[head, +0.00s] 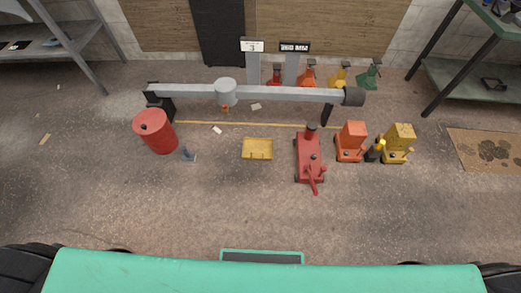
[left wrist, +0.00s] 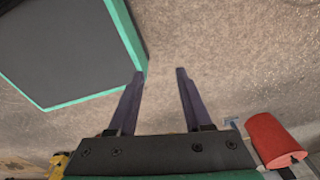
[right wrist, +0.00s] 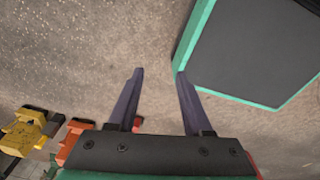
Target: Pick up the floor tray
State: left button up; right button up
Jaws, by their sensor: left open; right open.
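A small yellow tray (head: 257,149) with a raised rim lies flat on the floor in the middle of the head view. It looks empty. It stands between the red drum and the red floor jack, apart from both. My left gripper (left wrist: 160,71) is open and empty in the left wrist view, above bare floor. My right gripper (right wrist: 160,72) is open and empty in the right wrist view, also above bare floor. Neither gripper shows in the head view, and I cannot make out the tray in either wrist view.
A red drum (head: 156,131) stands left of the tray. A red floor jack (head: 309,157), an orange machine (head: 351,141) and a yellow machine (head: 397,144) stand right. A grey beam (head: 285,93) spans behind on black supports. The floor in front of the tray is clear.

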aim_at(253, 148)
jog(key=i+j+z, duration=0.35)
jog(key=i, duration=0.2)
jog(key=i+j+z, duration=0.35)
jog(key=i+j, duration=0.15)
